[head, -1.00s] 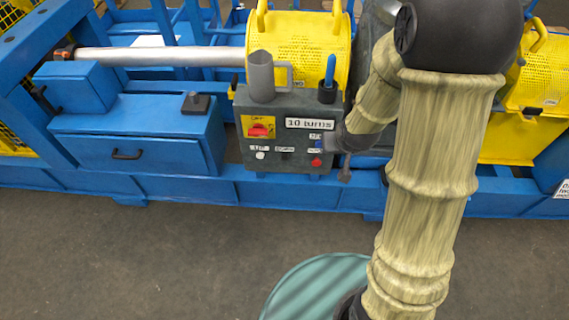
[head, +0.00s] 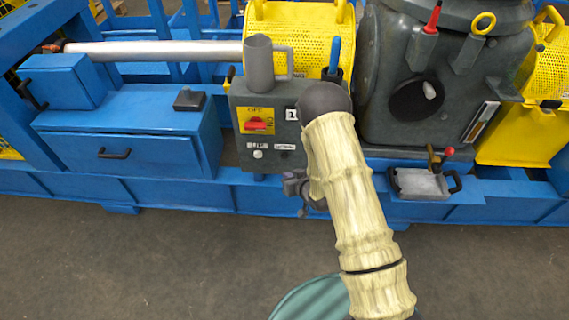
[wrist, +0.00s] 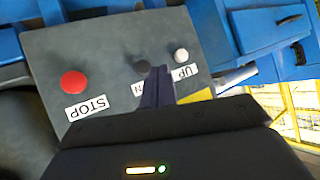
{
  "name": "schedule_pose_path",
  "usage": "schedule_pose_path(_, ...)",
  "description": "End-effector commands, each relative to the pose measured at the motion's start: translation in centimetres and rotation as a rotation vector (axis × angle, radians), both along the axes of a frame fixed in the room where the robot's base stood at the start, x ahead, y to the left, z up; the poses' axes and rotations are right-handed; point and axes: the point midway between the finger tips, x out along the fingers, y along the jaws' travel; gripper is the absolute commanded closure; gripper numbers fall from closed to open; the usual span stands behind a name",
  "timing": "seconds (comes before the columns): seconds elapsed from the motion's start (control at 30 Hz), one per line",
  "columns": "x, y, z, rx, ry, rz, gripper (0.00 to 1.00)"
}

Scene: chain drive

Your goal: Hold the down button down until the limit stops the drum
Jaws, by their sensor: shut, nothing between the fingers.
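The grey control box (head: 240,118) carries the white up button (head: 258,155), with a small label to its right in the head view. In the wrist view the panel is upside down, with the white UP button (wrist: 181,55), the dark down button (wrist: 141,66) and the red STOP button (wrist: 73,82). My gripper (wrist: 157,70) is shut and empty. Its tips are beside the down button and cover part of its label; I cannot tell whether they touch the button. In the head view my forearm hides the STOP button and most of the turns display.
A grey mug (head: 258,68) and a blue-handled tool (head: 333,58) stand at the box top. A grey housing (head: 455,75) and a small tray (head: 420,184) are to the right. A blue cabinet (head: 120,150) is left.

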Motion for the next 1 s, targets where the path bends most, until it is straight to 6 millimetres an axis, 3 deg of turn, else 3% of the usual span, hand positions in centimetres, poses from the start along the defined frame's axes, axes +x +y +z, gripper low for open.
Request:
schedule_pose_path(0.03,-0.3,0.5,-1.9,0.017,-0.007,0.016,1.0)
schedule_pose_path(0.2,-0.8,1.6,-3.6,0.059,-0.033,0.045,1.0)
schedule_pose_path(0.67,-0.6,1.6,-3.6,0.065,-0.036,0.048,1.0)
schedule_pose_path(1.0,2.6,1.5,-3.6,0.064,-0.039,0.049,1.0)
